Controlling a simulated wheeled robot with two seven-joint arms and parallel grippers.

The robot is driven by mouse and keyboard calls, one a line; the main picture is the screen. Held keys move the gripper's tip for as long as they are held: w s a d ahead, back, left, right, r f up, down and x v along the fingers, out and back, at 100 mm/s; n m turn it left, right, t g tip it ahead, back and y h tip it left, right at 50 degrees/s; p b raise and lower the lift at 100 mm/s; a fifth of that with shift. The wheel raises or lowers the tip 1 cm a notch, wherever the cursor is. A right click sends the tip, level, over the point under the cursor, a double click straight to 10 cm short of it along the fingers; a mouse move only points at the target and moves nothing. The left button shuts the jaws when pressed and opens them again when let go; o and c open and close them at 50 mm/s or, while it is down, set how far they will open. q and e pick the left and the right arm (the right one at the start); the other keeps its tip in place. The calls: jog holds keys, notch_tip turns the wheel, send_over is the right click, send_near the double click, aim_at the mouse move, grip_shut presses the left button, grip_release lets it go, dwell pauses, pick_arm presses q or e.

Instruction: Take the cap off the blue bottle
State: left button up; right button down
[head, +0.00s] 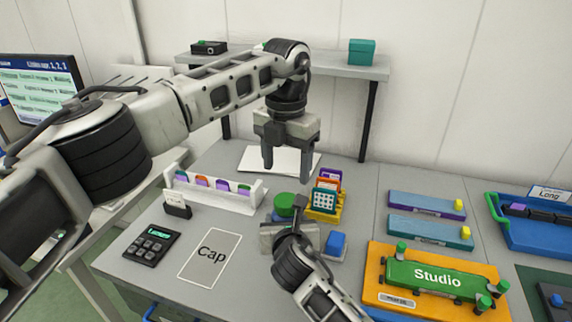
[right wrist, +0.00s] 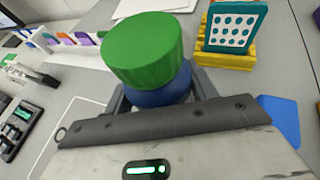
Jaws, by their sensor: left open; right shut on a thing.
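The blue bottle (right wrist: 165,94) shows in the right wrist view with its ribbed green cap (right wrist: 143,50) on top. In the head view the green cap (head: 285,202) shows just beyond my right gripper, and the body is mostly hidden. My right gripper (head: 288,220) is shut on the blue bottle below the cap; its fingers sit on either side of the body. My left gripper (head: 290,163) is open and empty, pointing down above and behind the cap, apart from it.
A white rack (head: 215,195) with colored pieces stands behind the Cap area. A yellow holder (head: 324,212) with upright cards is close right of the bottle. A blue block (head: 335,243) is beside my right gripper. An orange "Studio" tray (head: 385,262) lies further right.

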aim_at(286, 200)
pick_arm(q)
jog(key=m, duration=0.7)
jog(key=shift+m, duration=0.4)
jog(key=m, duration=0.4)
jog(key=shift+m, duration=0.3)
jog(key=m, duration=0.4)
jog(key=shift+m, duration=0.4)
jog(key=m, duration=1.1)
jog(key=shift+m, duration=0.3)
jog(key=m, duration=0.3)
jog(key=shift+m, duration=0.3)
jog(key=shift+f, duration=4.05)
